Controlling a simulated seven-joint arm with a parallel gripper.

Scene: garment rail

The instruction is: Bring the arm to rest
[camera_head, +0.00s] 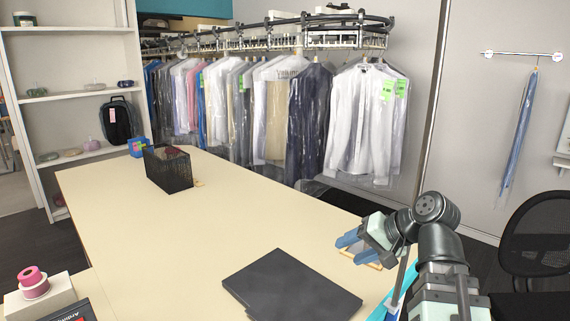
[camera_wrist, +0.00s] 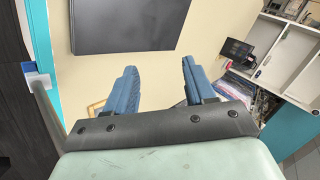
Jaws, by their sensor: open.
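My gripper (camera_head: 350,243) is at the right edge of the cream table (camera_head: 215,225), above its surface. Its two blue fingers are apart, with nothing between them. It also shows in the wrist view (camera_wrist: 160,82), where the gap between the fingers shows only bare tabletop. My arm comes in from the lower right of the head view and is bent at the wrist.
A dark flat laptop-like slab (camera_head: 292,285) lies near the gripper. A black mesh basket (camera_head: 168,170) stands further back. Bagged garments (camera_head: 360,125) hang on a rail behind the table. A black chair (camera_head: 540,240) is at right. The table's middle is clear.

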